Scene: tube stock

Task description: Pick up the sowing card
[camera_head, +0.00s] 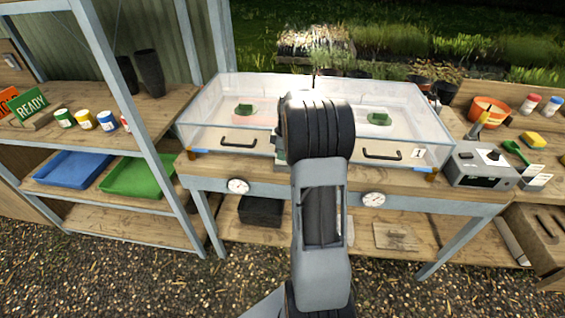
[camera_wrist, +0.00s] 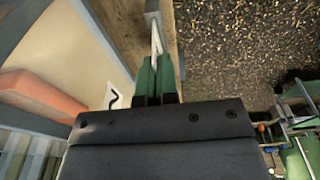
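My gripper (camera_wrist: 156,75) shows in the wrist view as two green fingers close together. A thin pale sliver (camera_wrist: 156,38) stands out from between the fingertips, like a card seen edge-on; its face and any print are hidden. In the head view my arm covers most of the gripper, in front of the clear propagator box (camera_head: 220,136). White cards (camera_head: 535,177) with some print stand at the right end of the bench, beside the grey control box (camera_head: 481,165); the print is too small to read.
The propagator has black handles (camera_head: 383,155). Shelves on the left hold a blue tray (camera_head: 73,168), a green tray (camera_head: 138,177) and small pots. An orange pot (camera_head: 489,110) and yellow sponge (camera_head: 534,139) sit at the right. Gravel (camera_head: 150,275) lies open in front.

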